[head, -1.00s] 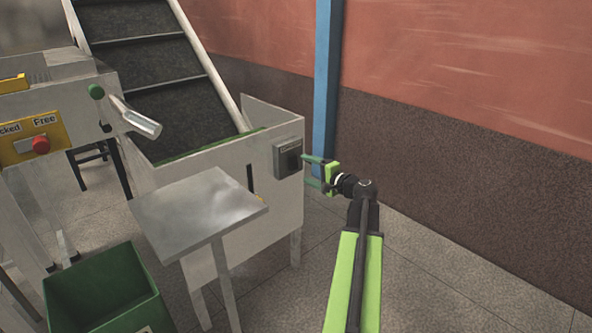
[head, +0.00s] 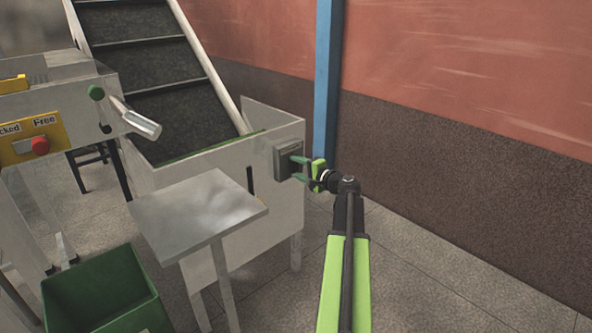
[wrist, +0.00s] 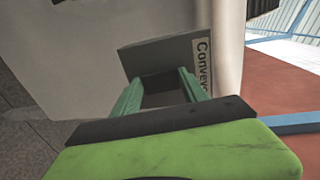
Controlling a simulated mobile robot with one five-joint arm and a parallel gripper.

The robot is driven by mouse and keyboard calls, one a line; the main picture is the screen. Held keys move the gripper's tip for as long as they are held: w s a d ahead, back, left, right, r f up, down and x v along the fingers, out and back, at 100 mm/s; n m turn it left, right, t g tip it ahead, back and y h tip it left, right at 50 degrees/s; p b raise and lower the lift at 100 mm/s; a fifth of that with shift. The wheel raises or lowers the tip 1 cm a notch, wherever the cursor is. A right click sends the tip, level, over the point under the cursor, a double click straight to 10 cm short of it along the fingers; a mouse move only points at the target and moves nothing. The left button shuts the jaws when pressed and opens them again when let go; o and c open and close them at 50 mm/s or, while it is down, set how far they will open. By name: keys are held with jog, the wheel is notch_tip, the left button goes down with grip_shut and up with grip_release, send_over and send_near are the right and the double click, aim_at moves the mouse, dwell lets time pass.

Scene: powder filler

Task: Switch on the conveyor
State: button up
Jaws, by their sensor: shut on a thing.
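The conveyor (head: 185,85) is a dark sloping belt with cross slats that ends in a pale metal housing (head: 235,220). A grey switch box (head: 285,163) is mounted on the housing's right end. In the wrist view the box shows a label (wrist: 202,65) reading "Convey…", partly cut off. My gripper (head: 296,168) reaches the box from the right. In the wrist view my gripper's green fingers (wrist: 158,92) are on both sides of the dark switch knob (wrist: 160,84) and shut on it. The fingers hide part of the knob, and its turned position is hard to tell.
A metal side table (head: 197,212) stands in front of the housing, left of my arm. A green bin (head: 100,290) is at lower left. A yellow panel with a red button (head: 40,145) is at far left. A blue post (head: 326,80) stands behind my gripper. The floor at right is clear.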

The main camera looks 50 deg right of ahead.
jog(key=c, duration=0.4)
jog(key=f+t+b, duration=0.1)
jog(key=b, duration=0.3)
jog(key=shift+f, duration=0.3)
jog(key=t+b, duration=0.1)
jog(key=b, duration=0.2)
jog(key=shift+f+t, duration=0.1)
jog(key=shift+t, duration=0.2)
jog(key=shift+r+t+b, duration=0.25)
jog(key=shift+t+b, duration=0.15)
jog(key=shift+b, duration=0.15)
jog(key=shift+r, duration=0.2)
jog(key=o, duration=1.4)
